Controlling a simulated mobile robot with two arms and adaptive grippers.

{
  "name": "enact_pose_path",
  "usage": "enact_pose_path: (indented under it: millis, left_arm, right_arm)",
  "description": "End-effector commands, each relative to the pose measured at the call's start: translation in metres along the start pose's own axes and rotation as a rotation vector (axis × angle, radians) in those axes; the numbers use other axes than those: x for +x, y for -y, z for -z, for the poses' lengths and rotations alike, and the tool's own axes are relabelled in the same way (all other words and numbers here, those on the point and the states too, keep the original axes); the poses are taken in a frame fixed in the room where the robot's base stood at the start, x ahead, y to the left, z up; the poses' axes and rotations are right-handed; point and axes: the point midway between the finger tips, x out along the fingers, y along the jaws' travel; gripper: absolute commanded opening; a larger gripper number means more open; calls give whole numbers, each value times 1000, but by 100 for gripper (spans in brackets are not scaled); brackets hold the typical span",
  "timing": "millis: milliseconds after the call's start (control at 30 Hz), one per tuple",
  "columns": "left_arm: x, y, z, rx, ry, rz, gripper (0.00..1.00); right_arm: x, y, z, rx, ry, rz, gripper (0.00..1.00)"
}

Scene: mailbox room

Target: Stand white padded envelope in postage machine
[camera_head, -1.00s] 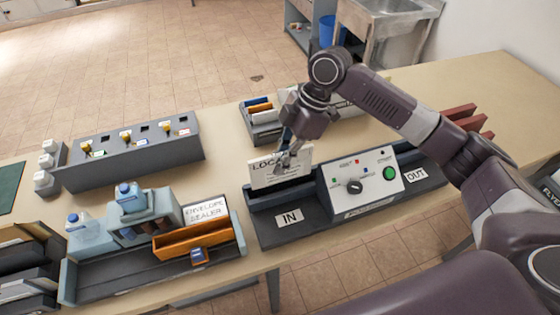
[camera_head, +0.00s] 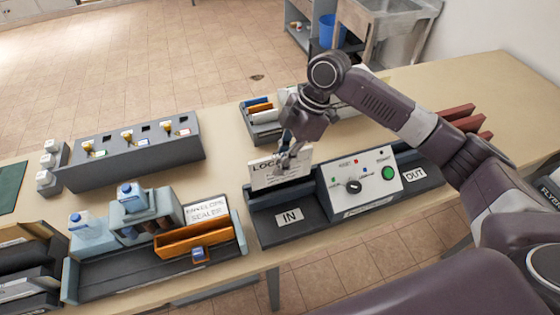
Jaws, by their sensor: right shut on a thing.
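The white padded envelope (camera_head: 268,175), with partly hidden dark lettering on its face, stands upright at the IN side of the postage machine (camera_head: 358,187). Its lower edge is at the machine's dark slot (camera_head: 285,193); I cannot tell how deep it sits. My right gripper (camera_head: 287,160) is shut on the envelope near its upper right part and covers some of the lettering. The machine has a white panel with a dial and a green button, an IN label at left and an OUT label at right. My left gripper is not in view.
An envelope sealer (camera_head: 195,241) with an orange flap and blue bottles stands left of the machine. A long grey box with several keyed locks (camera_head: 130,155) lies behind it. A sorter with envelopes (camera_head: 262,124) stands behind the machine. Reddish-brown pieces (camera_head: 462,113) are at right.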

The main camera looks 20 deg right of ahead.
Motion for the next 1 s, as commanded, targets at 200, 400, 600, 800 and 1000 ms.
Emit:
enact_pose_path:
  millis: [200, 400, 600, 800, 1000]
  left_arm:
    - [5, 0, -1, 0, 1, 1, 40]
    - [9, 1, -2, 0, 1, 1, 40]
    - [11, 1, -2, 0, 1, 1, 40]
    - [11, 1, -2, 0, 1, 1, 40]
    - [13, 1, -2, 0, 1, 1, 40]
  right_arm:
    - [10, 0, -4, 0, 0, 0, 0]
    - [21, 0, -8, 1, -1, 0, 0]
    - [27, 0, -11, 0, -1, 0, 0]
    - [27, 0, -11, 0, -1, 0, 0]
    - [32, 0, -13, 0, 0, 0, 0]
